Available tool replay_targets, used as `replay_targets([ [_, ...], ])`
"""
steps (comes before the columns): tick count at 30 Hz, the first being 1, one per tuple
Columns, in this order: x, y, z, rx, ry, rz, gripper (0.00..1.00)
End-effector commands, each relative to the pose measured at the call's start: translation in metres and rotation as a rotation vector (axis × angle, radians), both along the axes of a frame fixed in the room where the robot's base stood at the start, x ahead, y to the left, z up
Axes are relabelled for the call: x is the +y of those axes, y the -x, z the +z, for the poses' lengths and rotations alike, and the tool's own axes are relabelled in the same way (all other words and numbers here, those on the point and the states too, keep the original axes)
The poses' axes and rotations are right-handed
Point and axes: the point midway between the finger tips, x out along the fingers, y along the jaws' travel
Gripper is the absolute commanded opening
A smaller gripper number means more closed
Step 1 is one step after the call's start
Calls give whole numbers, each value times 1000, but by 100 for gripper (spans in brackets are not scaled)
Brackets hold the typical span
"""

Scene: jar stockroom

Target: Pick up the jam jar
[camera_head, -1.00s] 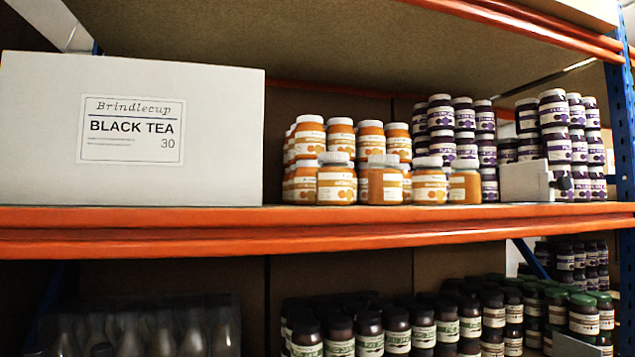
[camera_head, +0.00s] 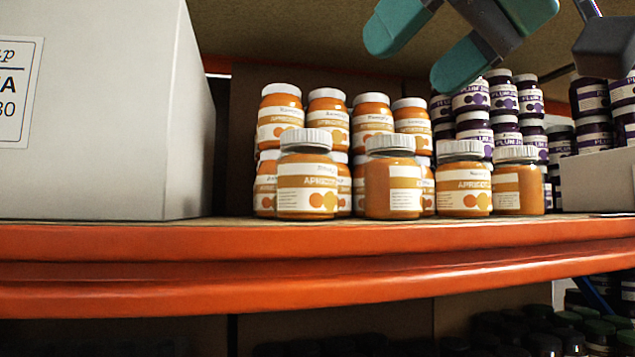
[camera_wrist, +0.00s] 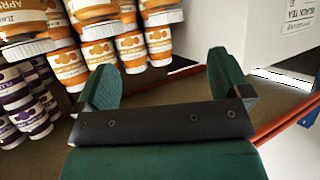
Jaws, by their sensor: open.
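Orange apricot jars with white lids stand upright on the orange-edged shelf (camera_head: 300,240) in the head view. The front row holds a left jar (camera_head: 307,187), a second jar (camera_head: 392,189) with a blank label side, a third jar (camera_head: 463,189) and a right jar (camera_head: 518,188). The pictures do not single out one as the jam jar. My gripper (camera_head: 415,58) shows its teal fingers above the jars in the picture, open and empty. In the wrist view, my open gripper (camera_wrist: 165,80) has nothing between its fingers; orange jars (camera_wrist: 92,9) appear upside down at upper left.
Stacked orange jars (camera_head: 278,122) stand behind the front row. Purple plum jars (camera_head: 471,97) are at the back right, beside a pale box (camera_head: 600,178). A large white tea box (camera_head: 120,130) fills the left. The upper shelf (camera_head: 290,35) lies overhead. Darker jars sit below.

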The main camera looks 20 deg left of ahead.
Motion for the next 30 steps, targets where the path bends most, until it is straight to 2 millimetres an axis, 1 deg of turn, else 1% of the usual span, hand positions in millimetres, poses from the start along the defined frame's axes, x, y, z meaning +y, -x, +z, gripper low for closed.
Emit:
replay_targets([
  [1,3,5,12,-19,-18,10,96],
  [2,4,6,16,-25,-26,13,96],
  [3,6,7,19,-31,-33,18,96],
  [5,12,6,20,-34,-38,22,96],
  [8,28,-1,13,-34,-37,26,96],
  [15,70,-29,-6,-33,-35,23,96],
  [18,85,-39,-13,-34,-35,22,96],
  [21,94,-46,-18,-35,-37,18,96],
  [26,101,-51,-23,-37,-36,18,96],
  [30,116,-59,-30,-33,-35,17,96],
])
